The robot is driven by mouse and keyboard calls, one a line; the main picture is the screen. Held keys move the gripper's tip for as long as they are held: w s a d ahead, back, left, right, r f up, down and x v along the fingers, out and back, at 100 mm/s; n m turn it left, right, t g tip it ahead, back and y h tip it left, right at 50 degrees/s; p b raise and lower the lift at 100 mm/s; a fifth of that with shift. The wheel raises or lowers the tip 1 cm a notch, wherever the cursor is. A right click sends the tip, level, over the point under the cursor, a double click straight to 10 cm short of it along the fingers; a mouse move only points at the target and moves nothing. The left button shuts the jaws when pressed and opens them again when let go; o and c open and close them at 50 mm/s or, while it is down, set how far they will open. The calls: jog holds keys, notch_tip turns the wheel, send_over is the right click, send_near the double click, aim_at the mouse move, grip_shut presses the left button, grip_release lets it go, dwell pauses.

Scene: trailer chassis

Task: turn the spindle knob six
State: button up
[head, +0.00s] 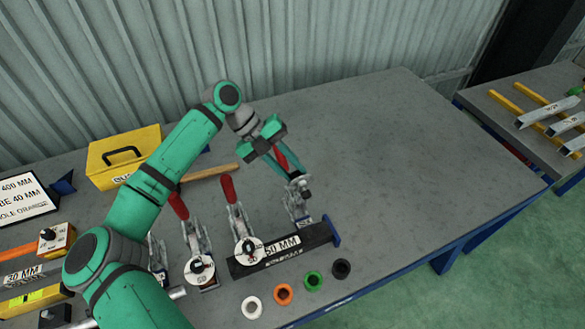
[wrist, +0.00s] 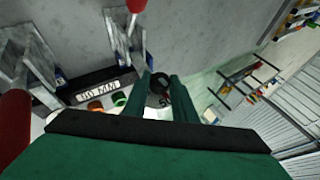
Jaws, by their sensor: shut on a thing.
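My gripper (head: 301,185) is shut on a small dark spindle knob (head: 306,193) at the rightmost visible toggle clamp (head: 298,208). In the wrist view the dark round knob (wrist: 160,82) sits between my two green fingers (wrist: 162,104). No number on this knob can be read, and my fingers hide part of it. The clamp's red handle (head: 281,157) stands behind my gripper. Two more clamps to the left have red handles and white discs (head: 200,268) (head: 249,250) around dark knobs.
White, orange, green and black rings (head: 284,294) lie near the front edge. A wooden handle (head: 210,173) and yellow case (head: 122,157) are behind. The bench to the right (head: 400,160) is clear.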

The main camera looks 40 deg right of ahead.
jog(key=shift+a+f+m+g+h, duration=0.15)
jog(key=shift+m+g+h, duration=0.2)
jog(key=shift+h, duration=0.35)
jog(key=shift+w, duration=0.1)
jog(key=shift+w+a, duration=0.15)
jog(key=shift+a, duration=0.05)
jog(key=o, duration=1)
jog(key=shift+d, duration=0.15)
jog(key=shift+o, duration=0.2)
jog(key=shift+s+d, duration=0.1)
jog(key=shift+s, duration=0.15)
jog(key=shift+w+a+r, duration=0.3)
jog(key=v, duration=0.9)
jog(key=shift+w+a+r, duration=0.2)
jog(key=shift+a+r, duration=0.05)
